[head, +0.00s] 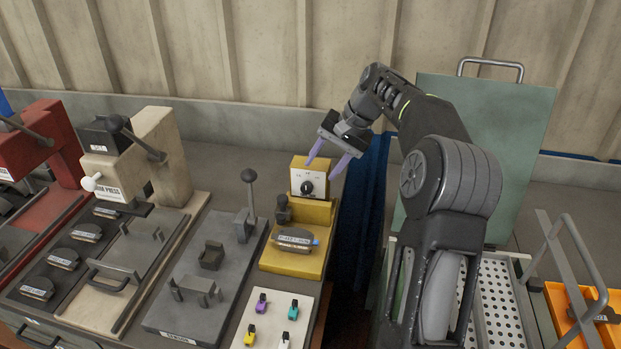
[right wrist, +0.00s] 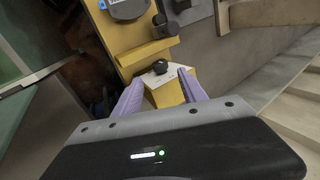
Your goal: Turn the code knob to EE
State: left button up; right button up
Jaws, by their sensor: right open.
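The code knob (head: 306,187) is a small black knob on a white dial plate (head: 297,175), on the upright of a yellow stand (head: 315,211). Letter marks surround it, too small to read surely, and I cannot tell which one it points to. My right gripper (head: 320,171) is open and empty, its purple fingers reaching down in front of and above the dial. In the right wrist view the knob (right wrist: 160,67) shows just beyond the gap between the fingertips (right wrist: 160,81), apart from them. My left gripper is not in view.
A brake shoe (head: 296,239) lies on the yellow stand's base. To the left are a grey fixture with an upright lever (head: 249,192) and a beige press (head: 165,150). A white board (head: 269,331) with several coloured pieces is in front. A perforated tray (head: 497,315) is right.

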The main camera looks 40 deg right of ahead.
aim_at(309, 185)
jog(key=shift+p+x, duration=0.5)
jog(key=shift+x, duration=3.4)
grip_shut()
